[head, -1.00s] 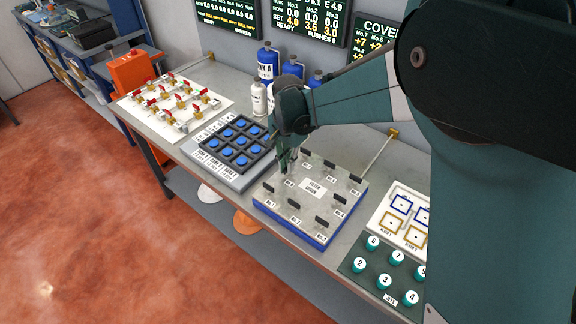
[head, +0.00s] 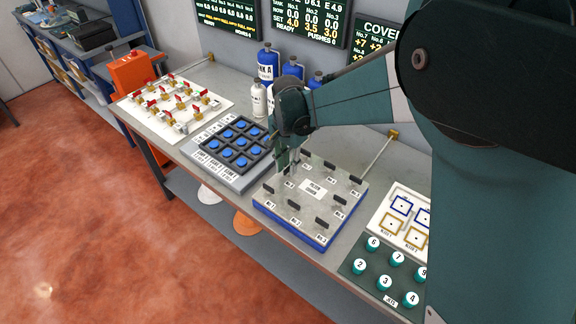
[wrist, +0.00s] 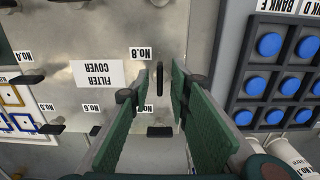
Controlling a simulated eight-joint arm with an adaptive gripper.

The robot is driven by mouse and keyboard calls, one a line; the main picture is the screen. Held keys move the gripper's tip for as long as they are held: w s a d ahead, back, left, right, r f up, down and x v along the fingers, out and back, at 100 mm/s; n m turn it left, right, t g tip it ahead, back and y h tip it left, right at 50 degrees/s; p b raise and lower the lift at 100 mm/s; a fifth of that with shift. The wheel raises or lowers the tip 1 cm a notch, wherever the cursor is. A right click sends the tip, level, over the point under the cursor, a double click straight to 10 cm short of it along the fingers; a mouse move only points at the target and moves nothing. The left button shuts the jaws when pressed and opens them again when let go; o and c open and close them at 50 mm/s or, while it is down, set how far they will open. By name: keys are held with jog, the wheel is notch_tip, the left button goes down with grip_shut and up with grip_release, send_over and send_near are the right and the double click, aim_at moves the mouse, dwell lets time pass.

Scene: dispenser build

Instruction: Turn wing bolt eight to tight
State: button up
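The filter cover (head: 312,204) is a grey plate on a blue base with dark wing bolts around its edge; it also fills much of the wrist view (wrist: 60,35). Wing bolt eight (wrist: 160,80), near the NO.8 label (wrist: 143,53), stands between my fingertips in the wrist view. Its wing points up and down in the picture, across the wings of the other bolts. My gripper (wrist: 161,88) is open, with a finger on each side of the bolt and visible gaps. In the head view my gripper (head: 291,163) is over the cover's left side, hiding bolt eight.
Another wing bolt (wrist: 160,131) sits close by, below the fingers in the wrist view. A blue-button panel (head: 236,143) stands left of the cover, with bottles (head: 266,66) behind. A tray of numbered knobs (head: 385,284) lies to the right.

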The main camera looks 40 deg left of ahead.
aim_at(288, 167)
jog(key=shift+r, duration=0.15)
notch_tip(288, 167, up, 12)
dwell(0.6)
jog(key=shift+f, duration=0.2)
